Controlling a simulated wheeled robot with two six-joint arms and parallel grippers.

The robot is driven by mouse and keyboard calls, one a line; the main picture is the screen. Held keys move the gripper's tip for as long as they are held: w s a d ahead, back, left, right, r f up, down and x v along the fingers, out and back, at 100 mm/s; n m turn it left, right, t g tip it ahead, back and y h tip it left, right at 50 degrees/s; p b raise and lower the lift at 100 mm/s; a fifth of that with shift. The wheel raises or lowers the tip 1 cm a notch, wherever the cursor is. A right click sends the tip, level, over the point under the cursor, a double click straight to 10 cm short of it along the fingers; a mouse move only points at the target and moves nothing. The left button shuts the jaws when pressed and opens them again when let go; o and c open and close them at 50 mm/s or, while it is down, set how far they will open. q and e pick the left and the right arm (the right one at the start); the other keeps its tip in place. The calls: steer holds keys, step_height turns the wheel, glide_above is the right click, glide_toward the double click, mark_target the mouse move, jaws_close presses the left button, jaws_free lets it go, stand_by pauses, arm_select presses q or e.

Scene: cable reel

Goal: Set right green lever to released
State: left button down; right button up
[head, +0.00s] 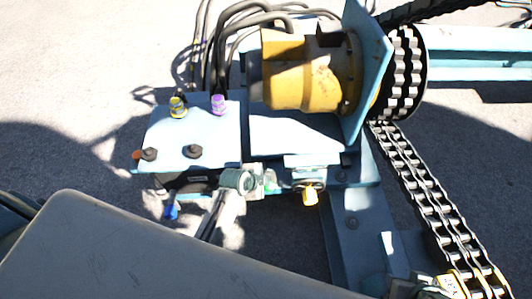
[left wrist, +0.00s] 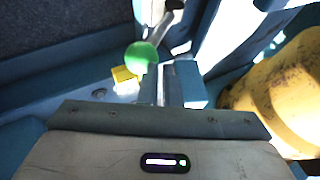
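A green ball knob (left wrist: 141,57) on a lever rod (left wrist: 168,22) shows in the left wrist view; the rod runs up and to the right from the knob. A small green spot (head: 270,184) shows in the head view at the front of the machine, partly hidden by grey parts. My left gripper (left wrist: 174,74) has its fingers just right of and below the knob in the left wrist view. The knob is not between the fingers; I cannot tell whether they touch it. The finger gap is unclear. My right gripper is not in view.
A yellow motor (head: 295,75) stands behind; it is close on the right in the wrist view (left wrist: 285,100). A chain (head: 430,205) runs along the right.

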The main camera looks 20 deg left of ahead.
arm_select(q)
steer(key=shift+s+d+f+t+p, duration=0.2)
steer(key=shift+s+f, duration=0.2)
steer(key=shift+f, duration=0.15)
steer(key=shift+s+d+f+t+p, duration=0.1)
steer(key=shift+s+d+f+t, duration=0.1)
steer(key=shift+s+f, duration=0.3)
steer(key=shift+f, duration=0.2)
arm_select(e)
steer(key=shift+s+d+r+g, duration=0.15)
steer(key=shift+d+r+g, duration=0.15)
arm_select(q)
steer(key=shift+s+f, duration=0.1)
steer(key=shift+s, duration=0.1)
steer(key=p, duration=0.2)
glide_toward(266, 190)
steer(key=shift+s+a+r, duration=0.15)
steer(key=shift+s+r, duration=0.05)
steer(key=shift+r, duration=0.55)
steer(key=shift+s+a+r, duration=0.15)
steer(key=shift+r, duration=0.65)
arm_select(e)
steer(key=shift+d+f+g+h, duration=0.4)
steer(key=shift+d+f+g, duration=0.2)
steer(key=shift+f, duration=0.2)
